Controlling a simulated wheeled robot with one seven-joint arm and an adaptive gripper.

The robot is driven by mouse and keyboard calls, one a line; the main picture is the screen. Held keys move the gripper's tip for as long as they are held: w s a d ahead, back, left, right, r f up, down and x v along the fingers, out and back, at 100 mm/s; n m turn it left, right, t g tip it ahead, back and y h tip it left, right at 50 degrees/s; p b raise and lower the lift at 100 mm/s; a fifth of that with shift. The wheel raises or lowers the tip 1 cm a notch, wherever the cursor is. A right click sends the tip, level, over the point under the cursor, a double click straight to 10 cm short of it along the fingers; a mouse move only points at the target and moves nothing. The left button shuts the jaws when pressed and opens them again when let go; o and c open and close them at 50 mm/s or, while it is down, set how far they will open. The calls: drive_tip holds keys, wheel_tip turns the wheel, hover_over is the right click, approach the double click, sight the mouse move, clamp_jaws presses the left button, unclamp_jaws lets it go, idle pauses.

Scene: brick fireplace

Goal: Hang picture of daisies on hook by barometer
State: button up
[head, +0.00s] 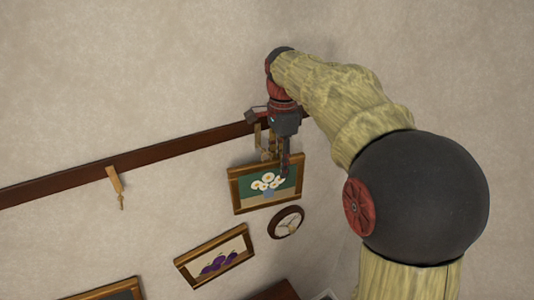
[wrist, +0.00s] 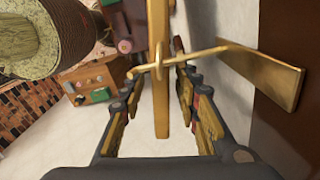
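The picture of daisies (head: 252,197), white flowers in a gold frame, is against the wall below the dark rail, just above the round barometer (head: 286,222). In the wrist view its frame (wrist: 161,115) shows edge-on between my fingers. A brass hook (wrist: 265,75) on the rail reaches across the frame's top, where a small ring (wrist: 158,70) appears to be around the hook's arm. My gripper (head: 285,168) is over the picture's upper right part. In the wrist view my gripper (wrist: 158,88) is open, with gaps on both sides of the frame.
Another hook (head: 117,185) on the dark rail (head: 60,184) is empty, to the left. A plum picture (head: 215,257) is on the wall lower left, and part of another frame (head: 105,291) shows at the bottom edge. A wooden cabinet (wrist: 90,82) stands far below.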

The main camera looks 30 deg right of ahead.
idle(0.3)
wheel_tip(320, 180, up, 12)
idle(0.5)
drive_tip(key=s+a+f+n+t, duration=0.3)
drive_tip(key=s+a+f+n, duration=0.4)
drive_tip(key=s+f+n, duration=0.3)
drive_tip(key=s+a+f+n+t, duration=0.3)
drive_tip(key=s+a+f+n, duration=0.4)
drive_tip(key=s+f+n, duration=0.4)
wheel_tip(320, 180, down, 31)
drive_tip(key=s+m+b, duration=0.1)
drive_tip(key=b, duration=3.3)
drive_tip(key=shift+a, duration=0.15)
